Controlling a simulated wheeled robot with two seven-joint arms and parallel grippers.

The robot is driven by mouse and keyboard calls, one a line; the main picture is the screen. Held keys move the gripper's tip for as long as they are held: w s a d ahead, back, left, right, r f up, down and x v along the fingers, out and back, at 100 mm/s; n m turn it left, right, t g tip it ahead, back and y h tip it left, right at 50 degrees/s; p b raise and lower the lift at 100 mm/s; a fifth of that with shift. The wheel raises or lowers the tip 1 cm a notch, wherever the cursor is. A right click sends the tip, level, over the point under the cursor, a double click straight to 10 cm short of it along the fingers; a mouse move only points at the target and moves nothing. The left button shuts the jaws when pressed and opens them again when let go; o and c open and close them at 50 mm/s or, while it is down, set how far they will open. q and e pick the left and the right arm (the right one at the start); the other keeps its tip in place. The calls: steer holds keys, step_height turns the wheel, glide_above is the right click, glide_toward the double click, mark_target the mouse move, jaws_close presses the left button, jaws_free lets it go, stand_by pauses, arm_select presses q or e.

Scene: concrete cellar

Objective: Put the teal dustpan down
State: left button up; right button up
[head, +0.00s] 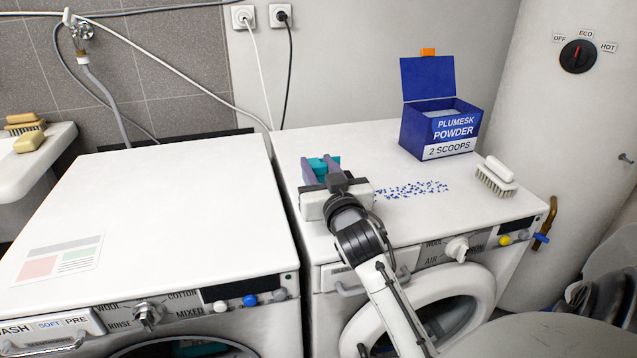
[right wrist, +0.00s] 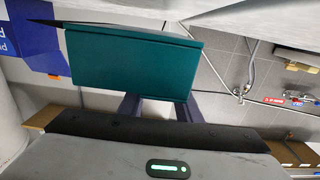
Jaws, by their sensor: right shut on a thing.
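The teal dustpan (head: 320,165) is over the left part of the right-hand washing machine's white top (head: 330,142). My right gripper (head: 321,173) is shut on it, with one finger on each side. Most of the dustpan is hidden by the gripper in the head view. In the right wrist view the dustpan (right wrist: 130,62) shows as a broad flat teal panel beyond the fingers (right wrist: 157,108). I cannot tell whether it touches the machine top. My left gripper is not in view.
Blue powder (head: 412,190) lies spilled right of my right gripper. Behind it stands an open blue powder box (head: 425,125); a scrubbing brush (head: 496,178) lies at the right edge. The left machine's top (head: 170,210) is mostly clear. A gap separates the machines.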

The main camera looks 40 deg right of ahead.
mark_target(318, 177)
steer(key=shift+f+b, duration=0.35)
steer(key=shift+f, duration=1.4)
steer(key=o, duration=1.1)
steer(key=shift+r, duration=0.1)
steer(key=v, duration=0.7)
steer(key=shift+s+a+r, duration=0.1)
steer(key=shift+s, duration=0.1)
